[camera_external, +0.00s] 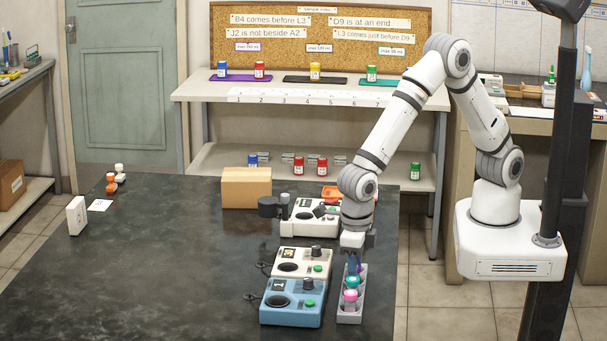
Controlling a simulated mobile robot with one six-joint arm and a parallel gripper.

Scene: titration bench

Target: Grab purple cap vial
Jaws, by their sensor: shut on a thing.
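My gripper (354,255) points down over the far end of a narrow grey rack (347,318) at the front right of the dark table. It is shut on a dark blue-purple vial (354,267), which shows just below the fingers. The vial is at the rack's far end; I cannot tell whether it is seated or lifted. A teal-capped vial (352,283) and a pink-capped vial (350,296) stand in the rack nearer the camera. The fingers partly hide the held vial's top.
Left of the rack are a blue instrument (285,316) and a white one (287,258). Another white instrument (299,228) with a dark round part stands behind. A cardboard box (246,188) sits at the table's back. The table's left middle is clear.

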